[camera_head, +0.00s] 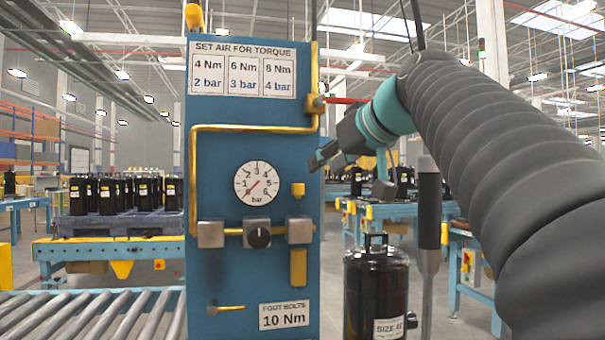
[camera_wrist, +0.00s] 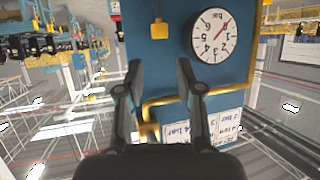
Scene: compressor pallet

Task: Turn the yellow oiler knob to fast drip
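The small yellow oiler knob (camera_head: 298,190) sits on top of the right-hand grey block (camera_head: 299,230) on the blue panel (camera_head: 222,165), right of the gauge. It also shows near the top of the wrist view (camera_wrist: 159,29), upright and untouched. Its drip setting cannot be read. A yellow cylinder (camera_head: 298,267) hangs below the same block. My gripper (camera_head: 318,158) is at the panel's right edge, higher than the knob. In the wrist view its two fingers (camera_wrist: 160,78) are spread with nothing between them, and the knob lies beyond the gap.
A yellow pipe (camera_head: 250,128) runs across the panel. A red lever (camera_head: 345,100) is above my gripper. A black compressor (camera_head: 376,290) stands to the lower right.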

